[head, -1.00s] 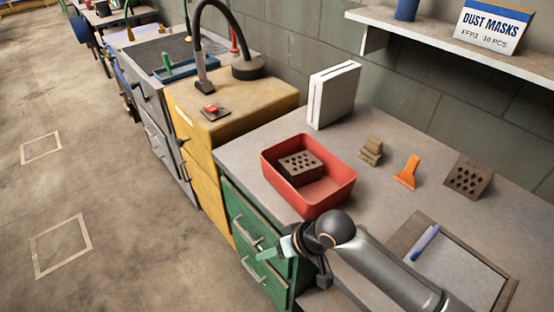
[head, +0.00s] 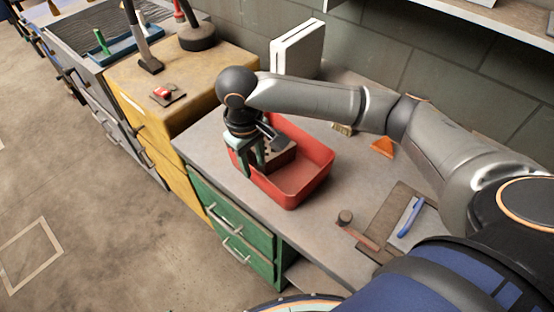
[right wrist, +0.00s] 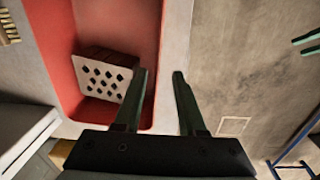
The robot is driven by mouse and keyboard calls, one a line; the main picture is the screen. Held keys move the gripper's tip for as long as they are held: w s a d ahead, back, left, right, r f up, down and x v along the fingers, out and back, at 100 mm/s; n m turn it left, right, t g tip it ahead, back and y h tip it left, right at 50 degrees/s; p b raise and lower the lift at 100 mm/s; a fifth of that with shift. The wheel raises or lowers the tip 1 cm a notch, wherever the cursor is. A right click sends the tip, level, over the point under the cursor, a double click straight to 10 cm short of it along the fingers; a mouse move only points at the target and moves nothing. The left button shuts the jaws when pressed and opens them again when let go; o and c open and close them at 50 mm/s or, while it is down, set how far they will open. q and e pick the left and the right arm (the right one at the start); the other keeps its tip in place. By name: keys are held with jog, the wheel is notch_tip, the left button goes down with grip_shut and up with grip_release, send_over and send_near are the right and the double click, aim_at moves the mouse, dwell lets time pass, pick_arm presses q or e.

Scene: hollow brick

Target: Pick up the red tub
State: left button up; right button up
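The red tub (head: 310,190) stands on the grey bench top near its front edge, with a brick with holes (head: 280,155) inside it. My right gripper (head: 252,172) points down at the tub's left wall, open. In the right wrist view the tub (right wrist: 145,40) has its near wall between the two apart fingers (right wrist: 160,88), one inside and one outside; I see no clear contact. The brick (right wrist: 104,80) lies beside the inner finger. Two green fingertips (right wrist: 306,44), seemingly my left gripper's, show apart at the right edge, over the floor.
A white box-like block (head: 297,48) stands behind the tub. A yellow cabinet (head: 180,85) adjoins at left. A shelf (head: 500,18) hangs above.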

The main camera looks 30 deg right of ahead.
aim_at(258, 186)
jog(key=f, duration=0.7)
jog(key=shift+w+d+f, duration=0.35)
jog(key=c, duration=0.6)
grip_shut()
jog(key=shift+r, duration=0.1)
dwell(0.4)
